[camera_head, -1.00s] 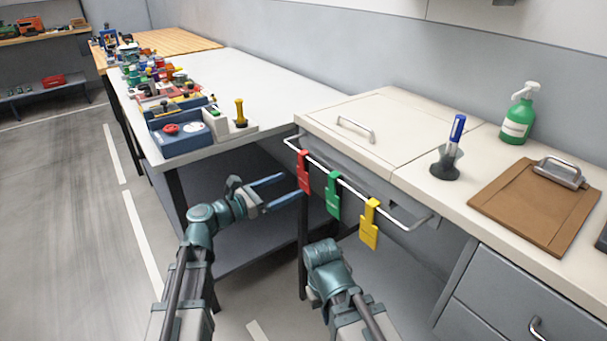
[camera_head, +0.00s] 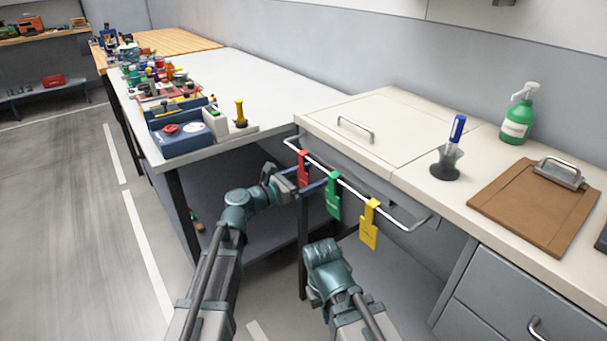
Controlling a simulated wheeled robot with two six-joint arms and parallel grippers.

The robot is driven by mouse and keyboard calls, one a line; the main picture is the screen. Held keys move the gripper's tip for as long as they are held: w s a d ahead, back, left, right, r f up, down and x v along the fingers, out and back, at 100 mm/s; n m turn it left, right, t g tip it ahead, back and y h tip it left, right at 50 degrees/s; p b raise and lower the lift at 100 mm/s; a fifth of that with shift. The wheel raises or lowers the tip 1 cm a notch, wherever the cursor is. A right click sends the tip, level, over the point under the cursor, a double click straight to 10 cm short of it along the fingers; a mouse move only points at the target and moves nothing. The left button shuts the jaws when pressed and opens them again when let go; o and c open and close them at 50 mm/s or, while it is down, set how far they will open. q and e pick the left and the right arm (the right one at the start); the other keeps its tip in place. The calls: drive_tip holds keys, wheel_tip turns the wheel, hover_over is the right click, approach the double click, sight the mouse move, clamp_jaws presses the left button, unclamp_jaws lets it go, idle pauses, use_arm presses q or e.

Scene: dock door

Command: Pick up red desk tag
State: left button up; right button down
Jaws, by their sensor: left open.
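The red desk tag (camera_head: 303,167) hangs from the metal rail (camera_head: 352,188) on the front of the desk. It is the leftmost of three tags. My left gripper (camera_head: 310,181) is open at the red tag, with its fingers reaching to either side of the tag's lower part. Whether the fingers touch the tag I cannot tell. My right arm shows at the bottom middle, below the rail, and its fingers are hidden.
A green tag (camera_head: 333,196) and a yellow tag (camera_head: 369,225) hang to the right on the same rail. A pen in a dark holder (camera_head: 447,163), a clipboard (camera_head: 535,203) and a green spray bottle (camera_head: 517,120) stand or lie on the desk. A white workbench (camera_head: 225,80) is at left.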

use_arm(q)
drive_tip(key=c, duration=1.4)
drive_tip(key=shift+s+a+r+p, duration=0.1)
drive_tip(key=shift+r+p, duration=0.2)
drive_tip(key=shift+r, duration=0.05)
drive_tip(key=s+a+r+p, duration=0.2)
drive_tip(key=a, duration=0.1)
drive_tip(key=s+a+r+p, duration=0.2)
drive_tip(key=s+a, duration=0.1)
drive_tip(key=a, duration=0.1)
drive_tip(key=s+a+r+p, duration=0.2)
drive_tip(key=a+r+p, duration=0.1)
drive_tip(key=shift+s+a, duration=0.15)
drive_tip(key=shift+s, duration=0.1)
clamp_jaws()
wheel_tip(320, 180, up, 18)
drive_tip(key=p, duration=1.8)
drive_tip(key=shift+s+a, duration=0.25)
drive_tip(key=shift+a, duration=0.05)
